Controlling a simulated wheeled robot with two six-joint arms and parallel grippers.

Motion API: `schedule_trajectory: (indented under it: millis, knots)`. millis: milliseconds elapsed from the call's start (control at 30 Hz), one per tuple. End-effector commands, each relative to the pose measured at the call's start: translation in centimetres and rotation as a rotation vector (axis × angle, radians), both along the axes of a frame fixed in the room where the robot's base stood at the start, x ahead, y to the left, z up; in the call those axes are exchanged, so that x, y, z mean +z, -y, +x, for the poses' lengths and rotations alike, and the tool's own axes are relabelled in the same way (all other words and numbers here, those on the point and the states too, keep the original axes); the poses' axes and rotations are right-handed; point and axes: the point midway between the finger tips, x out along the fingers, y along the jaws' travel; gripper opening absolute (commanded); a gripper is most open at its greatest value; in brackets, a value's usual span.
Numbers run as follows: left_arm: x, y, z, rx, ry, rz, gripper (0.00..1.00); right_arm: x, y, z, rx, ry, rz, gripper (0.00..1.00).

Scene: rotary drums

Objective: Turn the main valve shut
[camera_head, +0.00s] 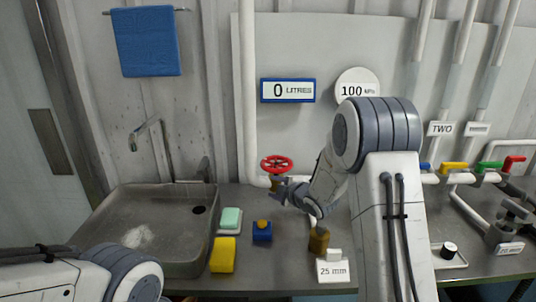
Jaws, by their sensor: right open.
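The main valve appears to be the red handwheel (276,164) on the white pipe behind the counter, left of my right arm. My right gripper (276,188) is open, just below the red wheel and in front of the valve's brownish body. Whether a finger touches the valve cannot be told. My left arm shows only at the bottom left, and its gripper is out of the picture.
A grey sink (150,225) with a tap is at the left. A green soap (231,218), a yellow block (223,254) and a blue block (262,232) lie beside it. Coloured valve handles (454,167) line the pipe at the right. A display (287,90) reads 0 litres.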

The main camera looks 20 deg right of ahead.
Motion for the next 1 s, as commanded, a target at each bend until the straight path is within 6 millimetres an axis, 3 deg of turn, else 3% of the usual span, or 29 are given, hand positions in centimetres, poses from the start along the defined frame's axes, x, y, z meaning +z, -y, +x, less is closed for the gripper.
schedule_trajectory:
  millis: [33,100,300,567,1000]
  knots:
    - [1.4,0.0,0.0,0.0,0.0,0.0,0.5,0.6,2.7,0.7,0.023,0.068,-0.035,0.53]
    - [1.5,0.0,0.0,0.0,0.0,0.0,0.5,0.7,4.3,1.2,0.085,0.171,-0.089,0.53]
    - [1.6,0.0,0.0,0.0,-0.001,0.001,0.5,1.1,6.0,1.4,0.224,0.398,-0.21,0.53]
    - [2.1,0.0,0.0,0.0,-0.001,0.001,0.5,1.5,5.6,2.2,0.282,0.492,-0.255,0.53]
    - [4.7,0.0,0.0,0.0,0.0,0.0,0.5,1.5,2.5,9.2,0.279,0.488,-0.253,0.53]
